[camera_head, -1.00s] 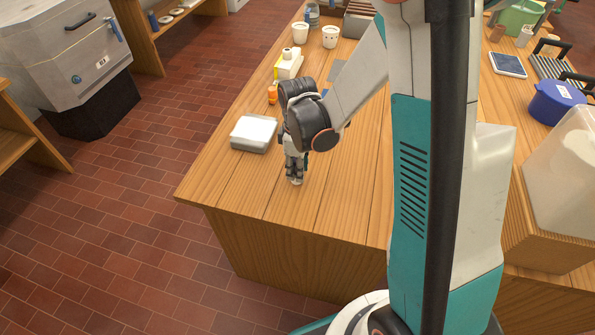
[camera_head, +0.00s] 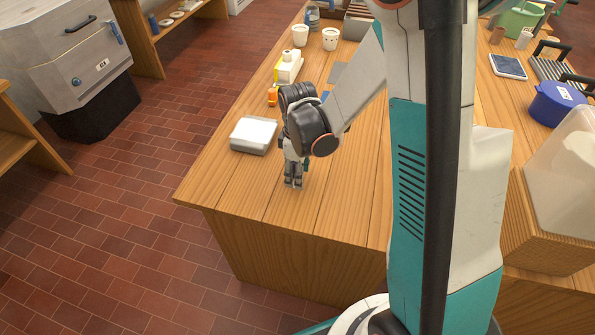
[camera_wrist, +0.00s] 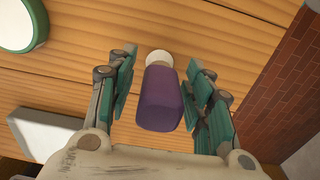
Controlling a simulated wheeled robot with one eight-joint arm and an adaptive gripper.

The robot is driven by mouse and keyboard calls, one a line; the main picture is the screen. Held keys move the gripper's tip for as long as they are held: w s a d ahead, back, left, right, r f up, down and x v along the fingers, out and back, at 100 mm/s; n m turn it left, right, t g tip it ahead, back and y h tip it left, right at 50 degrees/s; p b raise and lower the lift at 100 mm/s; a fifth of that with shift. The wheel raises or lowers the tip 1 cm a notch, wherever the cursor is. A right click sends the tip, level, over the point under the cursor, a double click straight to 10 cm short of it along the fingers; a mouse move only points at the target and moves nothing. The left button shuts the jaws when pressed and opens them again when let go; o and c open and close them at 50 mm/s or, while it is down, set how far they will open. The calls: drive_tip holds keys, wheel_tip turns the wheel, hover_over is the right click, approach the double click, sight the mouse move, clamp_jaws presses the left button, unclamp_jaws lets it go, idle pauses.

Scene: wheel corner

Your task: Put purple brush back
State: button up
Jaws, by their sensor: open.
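The purple brush (camera_wrist: 160,97) has a thick purple body and a cream-white tip. In the wrist view it lies between the two fingers of my gripper (camera_wrist: 161,72), with a visible gap on each side. My gripper is open and not clamped on it. In the head view my gripper (camera_head: 293,185) points down, low over the near left part of the wooden table (camera_head: 335,215). The brush cannot be made out there, and I cannot tell whether it touches the table.
A white-lidded box (camera_head: 254,134) sits left of my gripper. An orange item (camera_head: 272,97), a yellow and white bottle (camera_head: 288,68) and two white cups (camera_head: 330,38) stand farther back. The table's near edge is close. A round green-rimmed white thing (camera_wrist: 18,25) shows in the wrist view.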

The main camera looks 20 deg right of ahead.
drive_tip(key=shift+r, duration=0.15)
drive_tip(key=r+p, duration=0.2)
drive_tip(key=r, duration=0.2)
drive_tip(key=r+p, duration=0.2)
drive_tip(key=r, duration=0.3)
drive_tip(key=s+r+p, duration=0.1)
drive_tip(key=r+p, duration=0.1)
drive_tip(key=r, duration=0.3)
drive_tip(key=shift+r, duration=0.1)
drive_tip(key=s+r+m+t, duration=0.7)
drive_tip(key=s+r+m, duration=0.3)
drive_tip(key=s+r, duration=0.4)
drive_tip(key=shift+m, duration=0.4)
